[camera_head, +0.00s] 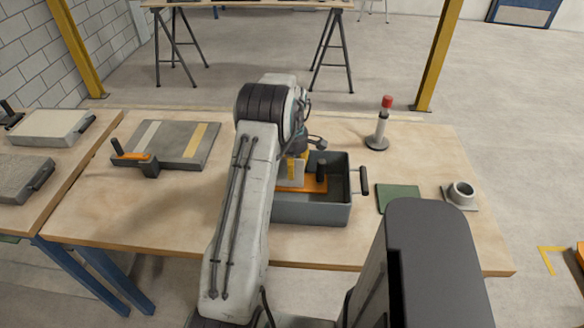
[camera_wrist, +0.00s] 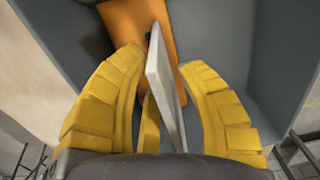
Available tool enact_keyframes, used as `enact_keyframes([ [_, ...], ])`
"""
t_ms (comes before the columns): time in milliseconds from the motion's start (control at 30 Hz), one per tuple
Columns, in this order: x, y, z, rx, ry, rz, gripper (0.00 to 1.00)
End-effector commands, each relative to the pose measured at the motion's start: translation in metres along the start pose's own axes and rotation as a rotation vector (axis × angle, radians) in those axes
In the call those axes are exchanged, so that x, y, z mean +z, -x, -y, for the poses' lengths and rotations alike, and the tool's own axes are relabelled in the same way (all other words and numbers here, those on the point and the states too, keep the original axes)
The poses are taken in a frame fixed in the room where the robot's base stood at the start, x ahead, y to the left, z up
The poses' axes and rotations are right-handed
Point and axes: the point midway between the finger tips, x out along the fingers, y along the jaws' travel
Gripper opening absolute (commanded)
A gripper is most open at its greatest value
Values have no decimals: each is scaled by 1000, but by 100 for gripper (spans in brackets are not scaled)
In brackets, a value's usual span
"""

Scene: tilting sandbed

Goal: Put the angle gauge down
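The angle gauge has a flat orange base (camera_head: 313,185) and a thin pale upright plate (camera_head: 299,172). It is inside the grey box (camera_head: 312,213) in the middle of the bench. Whether the base lies flat on the box floor is hard to tell. In the wrist view, the pale plate (camera_wrist: 163,75) stands between the yellow fingers of my gripper (camera_wrist: 165,65), with the orange base (camera_wrist: 130,20) beyond. Narrow gaps show on both sides of the plate, so my gripper looks open around it. My arm hides the box's left part in the head view.
The box has a handle (camera_head: 364,181) on its right.

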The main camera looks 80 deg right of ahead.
Motion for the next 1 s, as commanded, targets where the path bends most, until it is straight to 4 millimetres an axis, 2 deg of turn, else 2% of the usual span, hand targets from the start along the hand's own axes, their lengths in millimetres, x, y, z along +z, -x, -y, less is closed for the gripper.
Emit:
enact_keyframes([
  [267, 0, 9, -1, 3, 0, 0, 33],
  [367, 0, 21, -1, 5, 0, 0, 33],
  [700, 0, 79, -1, 4, 0, 0, 33],
  [1000, 0, 113, -1, 2, 0, 0, 33],
])
